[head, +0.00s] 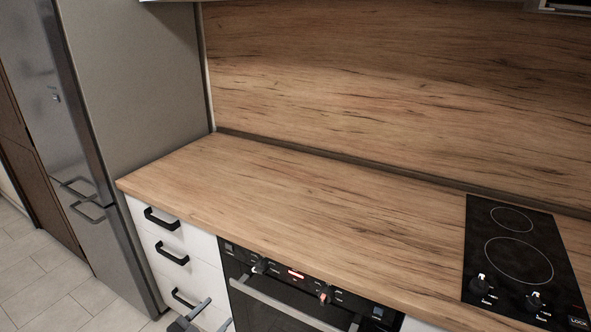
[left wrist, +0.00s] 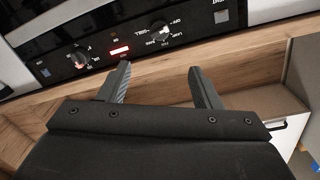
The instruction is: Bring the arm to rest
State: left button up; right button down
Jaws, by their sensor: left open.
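My left gripper (head: 219,311) shows only in part at the bottom edge of the head view, in front of the white drawers. In the left wrist view its two dark fingers (left wrist: 160,68) are spread apart with nothing between them. They point toward the oven's control panel (left wrist: 120,40), and I see no contact with it. My right gripper is in neither view.
The wooden countertop (head: 270,190) is bare left of the black hob (head: 520,255). White drawers (head: 185,245) with black handles stand left of the built-in oven (head: 300,300). A tall grey fridge (head: 140,110) stands at the left.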

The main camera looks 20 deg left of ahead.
pick_arm(q)
jog(key=s+f+n+g+y, duration=0.2)
jog(key=s+f+g, duration=0.2)
jog(key=s+f, duration=0.55)
jog(key=s+f+n+g+y, duration=0.2)
jog(key=s+f+n+g, duration=0.15)
jog(key=f, duration=1.15)
jog(key=s+d+f+g, duration=0.3)
jog(key=s+f, duration=0.1)
jog(key=s, duration=0.3)
jog(key=s+d+f+g, duration=0.2)
jog(key=s+d+f, duration=0.1)
jog(key=s, duration=0.5)
jog(key=s+d+f+n+g, duration=0.1)
jog(key=s+d+f+g, duration=0.2)
jog(key=s+f, duration=0.3)
jog(key=shift+s+d+g+h, duration=0.4)
jog(key=shift+s+d, duration=0.1)
jog(key=shift+s, duration=0.45)
